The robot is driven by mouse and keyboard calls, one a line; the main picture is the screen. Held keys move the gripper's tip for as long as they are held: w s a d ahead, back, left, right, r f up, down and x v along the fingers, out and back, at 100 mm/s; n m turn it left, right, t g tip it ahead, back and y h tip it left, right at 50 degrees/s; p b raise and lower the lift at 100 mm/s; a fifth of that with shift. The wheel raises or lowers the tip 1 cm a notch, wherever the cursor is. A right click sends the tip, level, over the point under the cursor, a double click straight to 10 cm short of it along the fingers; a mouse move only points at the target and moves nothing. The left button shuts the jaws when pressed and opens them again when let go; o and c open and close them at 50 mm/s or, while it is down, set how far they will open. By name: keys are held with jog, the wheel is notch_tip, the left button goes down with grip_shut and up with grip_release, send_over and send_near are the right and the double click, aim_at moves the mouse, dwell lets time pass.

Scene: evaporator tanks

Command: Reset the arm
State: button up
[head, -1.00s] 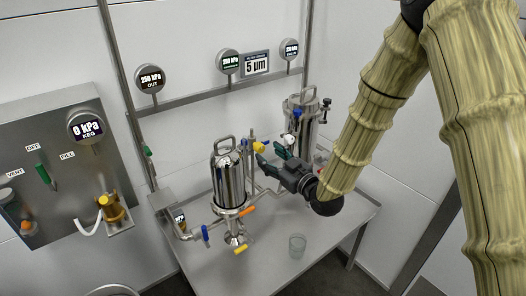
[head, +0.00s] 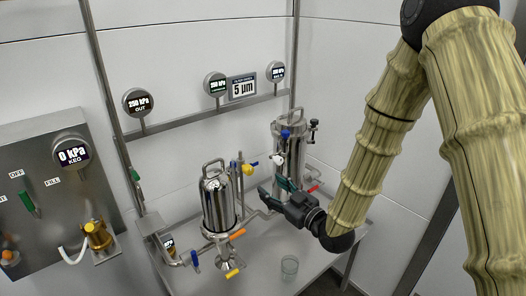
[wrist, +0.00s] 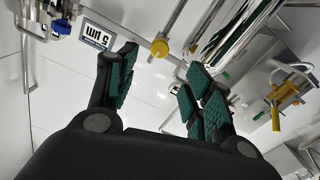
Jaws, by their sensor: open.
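My gripper (head: 273,190) is open and empty. In the head view it is at the end of my arm, above the steel table (head: 262,272), between the front steel tank (head: 218,205) and the rear steel tank (head: 291,142). In the wrist view its green-padded fingers (wrist: 163,85) are spread apart with nothing between them. In the head view the fingers overlap the lower part of the rear tank, and I cannot tell how close they are to it.
Blue, yellow, orange and red valve handles surround the tanks. A panel with the keg gauge (head: 71,155) is at the left. Wall gauges and a "5 µm" display (head: 242,87) are behind.

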jog(key=s+d+f+m+g+h, duration=0.25)
jog(key=s+f, duration=0.25)
jog(key=f, duration=0.4)
jog(key=s+d+f+m+g+h+p, duration=0.1)
jog(key=s+d+f+m+g+h, duration=0.15)
jog(key=s+f, duration=0.45)
jog(key=s+d+f+m+g+h, duration=0.1)
jog(key=s+d+f+g+h, duration=0.2)
jog(key=f, duration=0.8)
jog(key=s+d+f+m+g+h, duration=0.1)
jog(key=s+f, duration=0.3)
jog(key=s, duration=0.5)
jog(key=s+d+f+m+g, duration=0.1)
jog(key=s+d+f+g, duration=0.2)
jog(key=s, duration=0.5)
jog(key=s+d+f+m+g+h, duration=0.1)
jog(key=s+d+f+m+g, duration=0.1)
jog(key=s, duration=0.7)
notch_tip(320, 180, down, 3)
jog(key=shift+s+d+r+g+h+p, duration=0.2)
jog(key=shift+s+d+g+h+p, duration=0.15)
jog(key=shift+d, duration=0.35)
jog(key=shift+w, duration=0.1)
